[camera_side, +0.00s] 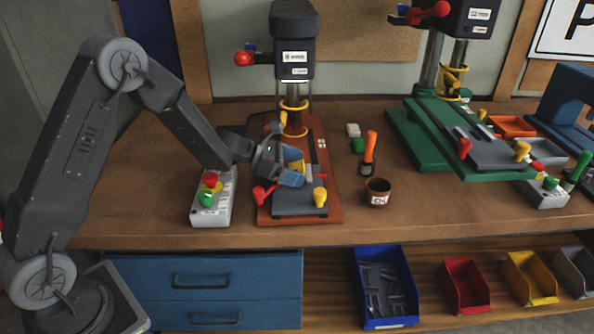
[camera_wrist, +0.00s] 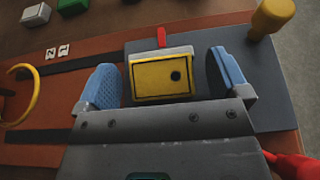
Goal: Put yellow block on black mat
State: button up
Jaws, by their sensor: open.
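The yellow block (camera_wrist: 160,80) is a box with a dark round spot on its face. In the wrist view it lies over a dark grey plate (camera_wrist: 205,42). My gripper (camera_wrist: 165,66) is open, with one blue finger on each side of the block and a visible gap to each. In the side view my gripper (camera_side: 291,170) is low over the plate (camera_side: 300,204) at the left drill press and hides most of the block. I see no separate black mat for certain; the dark grey plate is the nearest match.
The left drill press (camera_side: 293,50) stands close behind my gripper. A control box (camera_side: 212,200) with coloured buttons is to the left. A brown cup (camera_side: 377,192) and an orange-handled tool (camera_side: 369,150) stand to the right.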

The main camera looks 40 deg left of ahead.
aim_at(295, 167)
jog(key=shift+c, duration=0.3)
jog(key=c, duration=1.1)
jog(key=shift+r, duration=0.1)
notch_tip(295, 167, up, 4)
jog(key=shift+f, duration=0.1)
jog(key=s+a+r, duration=0.5)
jog(key=a+r, duration=0.2)
jog(key=a, duration=0.3)
jog(key=shift+s+d+f+n+t+y, duration=0.55)
jog(key=shift+s+d+f+n+y, duration=0.3)
jog(key=shift+d, duration=0.4)
jog(key=shift+s+d+f+n+t+y, duration=0.5)
jog(key=shift+d+f+n+t+y, duration=0.15)
jog(key=shift+d+n+y, duration=0.45)
jog(key=shift+s+d+f+n+t+y, duration=0.5)
jog(key=shift+s+d+f+n+y, duration=0.3)
jog(key=shift+d, duration=0.55)
